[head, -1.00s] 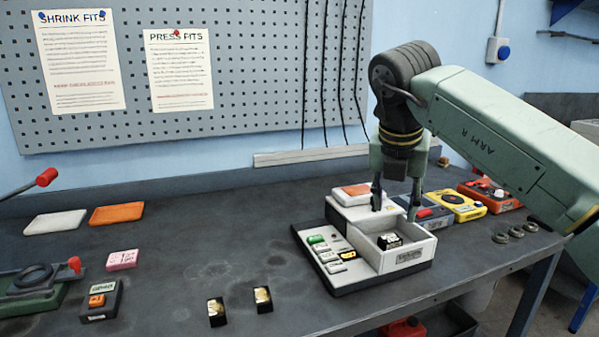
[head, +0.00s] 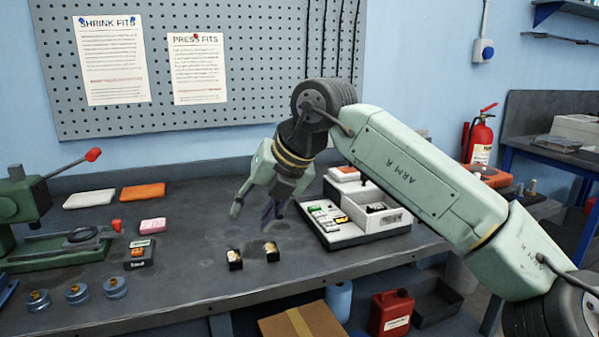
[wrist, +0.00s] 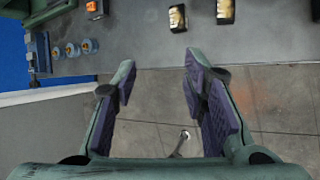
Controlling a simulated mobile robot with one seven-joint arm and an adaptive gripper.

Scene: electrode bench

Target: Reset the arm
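My arm reaches in from the right in the head view, above the dark workbench (head: 190,285). My gripper (head: 254,217) hangs tilted over the bench, left of the white tray unit (head: 365,238). In the wrist view my gripper (wrist: 160,85) is open, with its two purple-padded fingers well apart and nothing between them. Past the fingers the wrist view shows the bench's front edge and the floor (wrist: 165,135). Two small black blocks with gold tops (head: 235,260) (head: 271,252) stand on the bench near the gripper; they also show in the wrist view (wrist: 177,18) (wrist: 226,11).
A green press (head: 22,205) with a red-knobbed lever stands at the left. Blue-based round parts (head: 77,293), a dark timer-like box (head: 140,253) and white and orange pads (head: 142,191) lie nearby. A fire extinguisher (head: 479,138) hangs at the right. A red can (head: 391,313) is below the bench.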

